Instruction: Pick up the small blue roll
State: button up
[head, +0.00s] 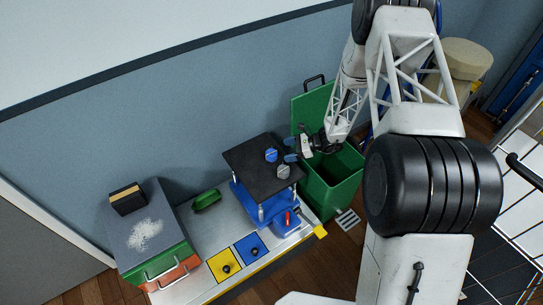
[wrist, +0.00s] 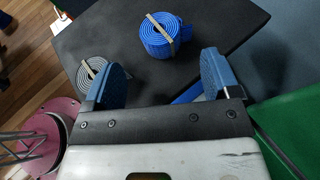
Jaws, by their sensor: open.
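The small blue roll (wrist: 160,36), a coiled blue strap with a pale band across it, sits on a black platform (wrist: 105,42) in the wrist view. In the head view my gripper (head: 292,150) is at the platform's right edge.
The platform stands on a blue lift frame (head: 247,205) on a metal bench. An open green bin (head: 330,190) is under my arm. Left on the bench are a green object (head: 207,201) and a grey-topped box (head: 143,228). Yellow and blue squares (head: 223,266) lie in front.

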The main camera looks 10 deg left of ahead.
aim_at(274, 153)
jog(key=shift+x, duration=1.25)
jog(key=shift+r+x, duration=0.2)
jog(key=shift+x, duration=2.45)
jog(key=c, duration=1)
